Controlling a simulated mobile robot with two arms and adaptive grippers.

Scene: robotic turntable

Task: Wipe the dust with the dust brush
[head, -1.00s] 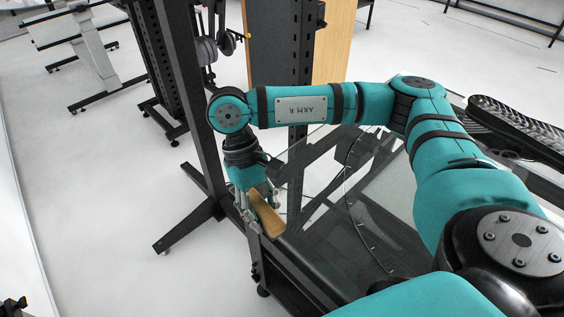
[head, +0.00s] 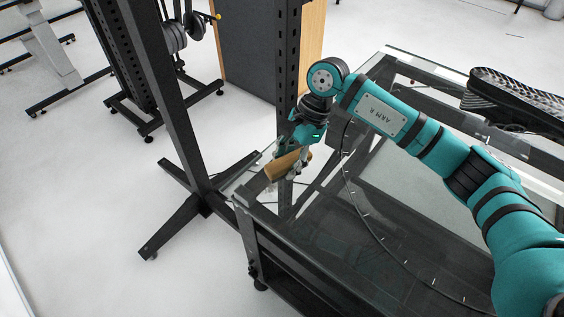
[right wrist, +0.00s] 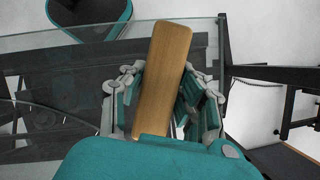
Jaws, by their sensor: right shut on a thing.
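The dust brush (head: 286,164) shows as a light wooden block in the head view, held at the far left corner of the glass table. My right gripper (head: 298,160) is shut on it. In the right wrist view the brush's wooden top (right wrist: 163,75) stands between the two fingers (right wrist: 160,92), slightly tilted. Its bristles are hidden, and I cannot tell whether it touches the glass. No dust can be made out on the glass. My left gripper is not in view.
The glass-topped table (head: 330,239) has a black frame and a dark cable (head: 352,190) across it. A black upright post with splayed feet (head: 176,221) stands close to its left. A black ridged object (head: 515,104) is at the right. White floor lies open at left.

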